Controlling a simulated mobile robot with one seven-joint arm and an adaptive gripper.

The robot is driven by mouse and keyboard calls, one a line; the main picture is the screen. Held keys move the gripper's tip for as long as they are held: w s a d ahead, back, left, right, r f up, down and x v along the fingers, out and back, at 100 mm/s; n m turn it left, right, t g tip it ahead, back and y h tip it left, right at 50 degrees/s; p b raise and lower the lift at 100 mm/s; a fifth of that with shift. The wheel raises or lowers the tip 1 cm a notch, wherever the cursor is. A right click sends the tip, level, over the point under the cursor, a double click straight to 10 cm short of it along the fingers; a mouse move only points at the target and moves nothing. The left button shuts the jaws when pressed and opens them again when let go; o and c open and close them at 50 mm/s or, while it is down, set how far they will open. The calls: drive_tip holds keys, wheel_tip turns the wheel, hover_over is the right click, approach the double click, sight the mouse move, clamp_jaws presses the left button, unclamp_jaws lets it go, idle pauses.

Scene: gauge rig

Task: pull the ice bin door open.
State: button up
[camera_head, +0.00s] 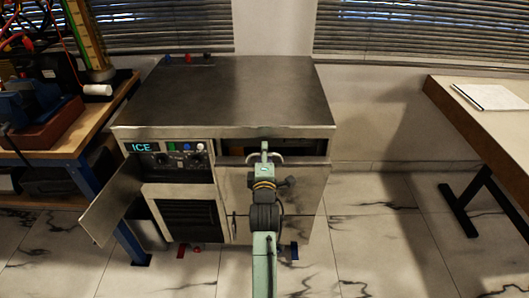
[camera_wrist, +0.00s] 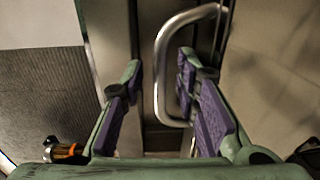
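The ice bin door (camera_head: 232,190) is the steel panel at the right front of the ice machine (camera_head: 230,90). A dark gap shows between its upper edge and the machine's top; I cannot tell how far the door stands open. My gripper (camera_head: 265,156) is at the door's upper part and hides some of it. In the wrist view, the bent metal handle (camera_wrist: 160,75) runs between the two purple-padded fingers of my gripper (camera_wrist: 161,68). The fingers are apart, with visible space on both sides of the bar.
A cluttered workbench (camera_head: 70,135) is at the left. A table (camera_head: 475,115) with paper stands at the right. Tiled floor between machine and table is clear.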

drive_tip(key=shift+c, duration=0.2)
clamp_jaws()
idle(0.7)
